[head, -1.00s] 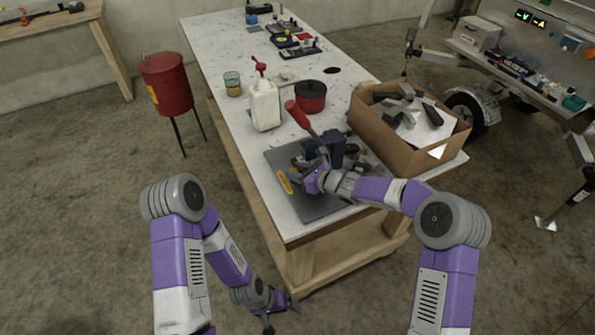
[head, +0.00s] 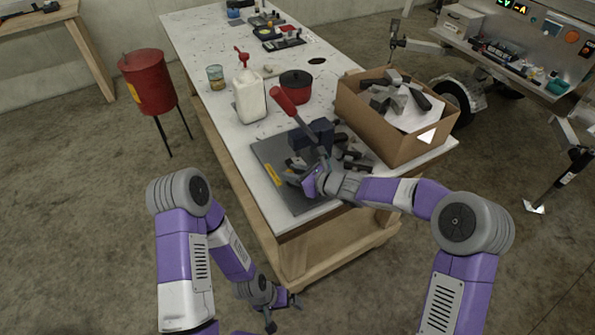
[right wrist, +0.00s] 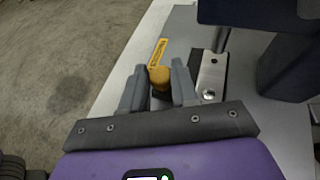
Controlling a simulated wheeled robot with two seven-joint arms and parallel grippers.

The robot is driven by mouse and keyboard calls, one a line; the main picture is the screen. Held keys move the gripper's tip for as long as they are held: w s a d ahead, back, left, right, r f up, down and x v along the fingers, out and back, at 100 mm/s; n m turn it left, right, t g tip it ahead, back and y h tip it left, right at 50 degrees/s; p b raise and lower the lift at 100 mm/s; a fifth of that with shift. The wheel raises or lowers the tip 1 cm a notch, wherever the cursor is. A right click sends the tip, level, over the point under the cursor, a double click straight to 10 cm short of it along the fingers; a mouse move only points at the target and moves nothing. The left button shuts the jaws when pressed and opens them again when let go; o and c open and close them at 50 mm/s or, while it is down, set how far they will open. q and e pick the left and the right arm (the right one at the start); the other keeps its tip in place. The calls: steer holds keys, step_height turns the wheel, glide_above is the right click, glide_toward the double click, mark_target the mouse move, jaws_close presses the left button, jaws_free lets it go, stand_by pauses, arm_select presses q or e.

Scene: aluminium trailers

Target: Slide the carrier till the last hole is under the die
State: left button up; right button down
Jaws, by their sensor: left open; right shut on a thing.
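A dark blue press (head: 312,137) with a long red-handled lever (head: 285,101) stands on a grey plate at the table's near end; it shows at the upper right of the right wrist view (right wrist: 285,65). My right gripper (head: 306,181) is low at the press's near side. In the right wrist view its fingers (right wrist: 158,88) are shut on a yellow-brown knob (right wrist: 160,77). Beside it lies a bright metal strip (right wrist: 212,72) with a round hole or mark near its near end. The die and the strip's far end are hidden. My left gripper (head: 284,308) is open and empty, low beside the table.
The grey plate (head: 268,152) bears a yellow label. An open cardboard box (head: 390,138) of metal offcuts stands right of the press. A white bottle (head: 250,98), a red pot (head: 295,88) and a glass jar (head: 215,76) stand behind. A red drum (head: 147,80) stands left on the floor.

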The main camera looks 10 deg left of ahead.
steer(key=c, duration=0.9)
jaws_free()
steer(key=p+v, duration=0.1)
steer(key=v, duration=0.6)
steer(key=shift+s+d, duration=0.1)
steer(key=shift+d, duration=0.2)
